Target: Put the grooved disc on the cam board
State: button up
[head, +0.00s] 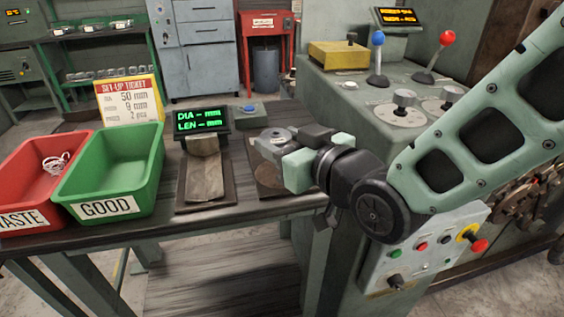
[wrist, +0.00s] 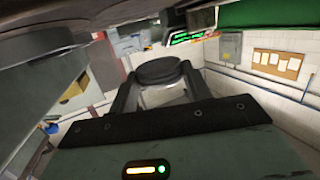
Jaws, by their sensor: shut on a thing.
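In the wrist view my gripper (wrist: 158,88) is shut on a dark round disc (wrist: 158,68), which sits between the two black fingertips. Its groove cannot be made out. In the head view my gripper (head: 292,152) is over the right part of the bench. A grey round piece (head: 276,137) shows just beyond the fingers; I cannot tell whether it is the held disc or a separate part. The dark brown board (head: 268,182) lies on the bench below and left of my gripper, which partly hides it; it appears to be the cam board.
A second board (head: 192,203) with a tan piece lies left of it, before a green-lit display (head: 201,121). Green GOOD (head: 125,150) and red WASTE (head: 30,185) bins stand further left. The machine (head: 345,95) with levers stands to the right, close to my arm.

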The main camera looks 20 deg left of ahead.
jog(key=shift+f, duration=2.7)
jog(key=shift+f+b, duration=0.15)
jog(key=shift+b, duration=0.25)
jog(key=o, duration=1.2)
